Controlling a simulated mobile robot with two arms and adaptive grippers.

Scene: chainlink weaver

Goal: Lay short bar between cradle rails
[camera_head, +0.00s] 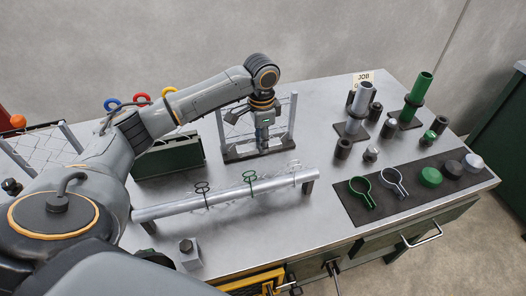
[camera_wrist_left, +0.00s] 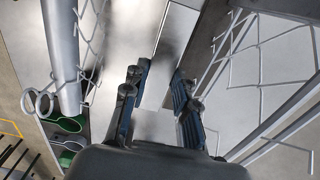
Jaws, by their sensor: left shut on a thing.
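My left gripper (camera_head: 264,146) reaches down at the cradle (camera_head: 231,154), a dark base with two upright light rails, one at each side of the gripper. In the left wrist view my left gripper's fingers (camera_wrist_left: 158,95) stand a little apart, shut on a light grey piece that looks like the short bar (camera_wrist_left: 182,30). The bar is mostly hidden in the head view. I cannot tell whether it touches the cradle base. My right gripper is not in view.
A long pipe (camera_head: 225,200) with wire hooks lies in front of the cradle. A dark green box (camera_head: 168,160) stands to the left. Upright posts (camera_head: 356,110) and a dark mat (camera_head: 400,208) with ring clamps and caps are on the right. Wire mesh (camera_wrist_left: 285,60) is close to the gripper.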

